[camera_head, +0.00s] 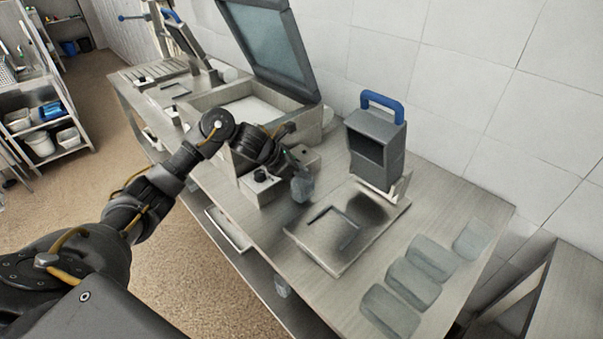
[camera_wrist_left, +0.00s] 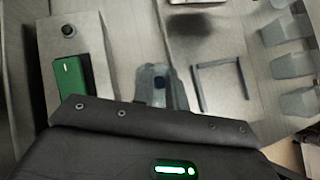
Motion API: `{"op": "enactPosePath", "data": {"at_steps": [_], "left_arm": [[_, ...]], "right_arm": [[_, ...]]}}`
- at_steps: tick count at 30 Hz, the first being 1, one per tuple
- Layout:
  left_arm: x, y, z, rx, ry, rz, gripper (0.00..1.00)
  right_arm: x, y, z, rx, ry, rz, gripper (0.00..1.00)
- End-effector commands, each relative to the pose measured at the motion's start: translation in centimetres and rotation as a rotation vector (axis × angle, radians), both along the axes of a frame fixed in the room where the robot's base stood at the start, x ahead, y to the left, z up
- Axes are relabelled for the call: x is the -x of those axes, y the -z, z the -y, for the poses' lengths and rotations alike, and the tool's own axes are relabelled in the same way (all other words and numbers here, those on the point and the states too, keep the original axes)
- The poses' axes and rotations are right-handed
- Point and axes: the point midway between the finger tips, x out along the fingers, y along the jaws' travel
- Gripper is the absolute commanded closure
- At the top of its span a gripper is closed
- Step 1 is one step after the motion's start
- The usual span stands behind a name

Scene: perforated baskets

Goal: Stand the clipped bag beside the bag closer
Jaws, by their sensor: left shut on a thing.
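A small translucent grey bag (camera_head: 302,189) hangs below my left gripper (camera_head: 296,163) above the worktable. My left gripper is shut on it. In the left wrist view the bag (camera_wrist_left: 150,80) shows at the centre, with a dark blue spot on it that may be its clip. The upright grey device with a blue handle (camera_head: 378,138), which looks like the bag closer, stands to the right of the gripper, behind a flat plate (camera_head: 318,248) with a raised bracket. The bag is left of that plate and apart from the device. My right gripper is not in view.
A box machine with its lid open (camera_head: 268,50) stands behind my left arm. A small control box with a black knob (camera_head: 262,180) is close to the gripper. Several translucent grey containers (camera_head: 412,284) line the table's right side. Bare tabletop (camera_head: 262,225) lies in front of the control box.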

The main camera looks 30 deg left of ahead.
Motion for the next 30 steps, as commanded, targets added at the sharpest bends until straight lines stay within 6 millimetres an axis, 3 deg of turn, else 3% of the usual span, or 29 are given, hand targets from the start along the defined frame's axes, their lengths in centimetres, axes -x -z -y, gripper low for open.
{"op": "enactPosePath", "data": {"at_steps": [4,17,18,22,30], "left_arm": [[0.0,1.2,0.0,0.002,-0.001,-0.001,1.00],[0.0,2.0,0.0,0.001,0.000,0.003,1.00],[0.0,1.8,0.0,0.000,0.000,0.002,0.82],[0.0,1.8,0.0,0.001,0.001,0.002,0.65],[0.0,1.8,0.1,0.001,0.001,0.002,0.64]], "right_arm": [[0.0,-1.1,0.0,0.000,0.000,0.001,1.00],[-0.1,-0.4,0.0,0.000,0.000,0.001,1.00],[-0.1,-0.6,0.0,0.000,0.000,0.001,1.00],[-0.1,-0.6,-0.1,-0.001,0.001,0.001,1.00],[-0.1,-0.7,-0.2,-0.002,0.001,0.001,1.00]]}}
